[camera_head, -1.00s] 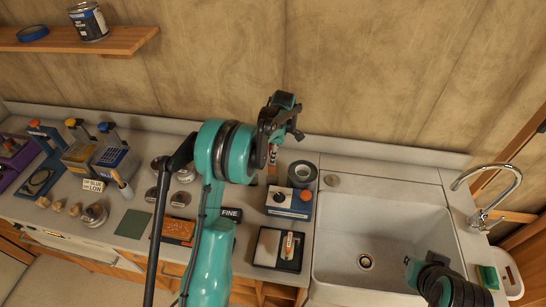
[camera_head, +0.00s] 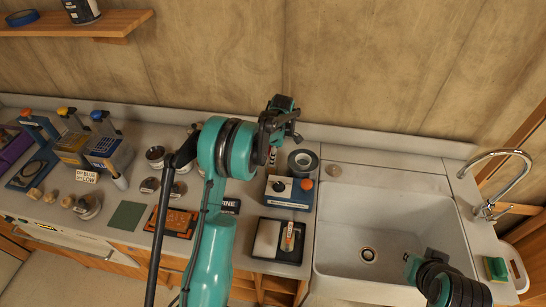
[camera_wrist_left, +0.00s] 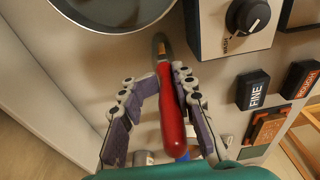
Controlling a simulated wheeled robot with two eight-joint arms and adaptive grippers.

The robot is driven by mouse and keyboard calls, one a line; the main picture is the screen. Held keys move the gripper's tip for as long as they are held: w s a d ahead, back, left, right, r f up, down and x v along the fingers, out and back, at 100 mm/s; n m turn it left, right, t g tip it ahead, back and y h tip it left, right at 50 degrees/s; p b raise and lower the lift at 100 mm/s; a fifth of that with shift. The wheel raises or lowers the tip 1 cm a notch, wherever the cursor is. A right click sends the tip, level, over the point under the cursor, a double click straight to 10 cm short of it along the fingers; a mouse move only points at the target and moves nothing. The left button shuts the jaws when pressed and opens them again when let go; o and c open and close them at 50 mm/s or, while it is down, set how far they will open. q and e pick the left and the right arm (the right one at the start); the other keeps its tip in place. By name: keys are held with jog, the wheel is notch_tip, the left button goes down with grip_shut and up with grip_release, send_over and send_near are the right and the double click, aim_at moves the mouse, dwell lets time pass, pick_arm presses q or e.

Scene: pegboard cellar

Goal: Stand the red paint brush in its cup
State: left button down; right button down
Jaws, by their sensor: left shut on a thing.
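My left gripper (camera_head: 276,122) is above the back of the counter, left of the sink. In the left wrist view its two fingers (camera_wrist_left: 160,80) are shut around the red paint brush (camera_wrist_left: 172,108); the red handle runs lengthwise between them. Its metal end points to the top of that view. In the head view, part of the brush (camera_head: 272,156) shows below the gripper, largely hidden by it.
A black-rimmed tray (camera_head: 292,257) lies in front. The sink (camera_head: 385,215) is right.

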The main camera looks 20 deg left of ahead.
dwell(0.4)
pick_arm(q)
jog(key=c, duration=1.1)
grip_release()
jog(key=shift+r, duration=0.1)
notch_tip(320, 180, up, 12)
jog(key=d, duration=0.1)
jog(key=shift+w+d, duration=0.15)
jog(key=shift+w, duration=0.15)
jog(key=shift+f, duration=0.25)
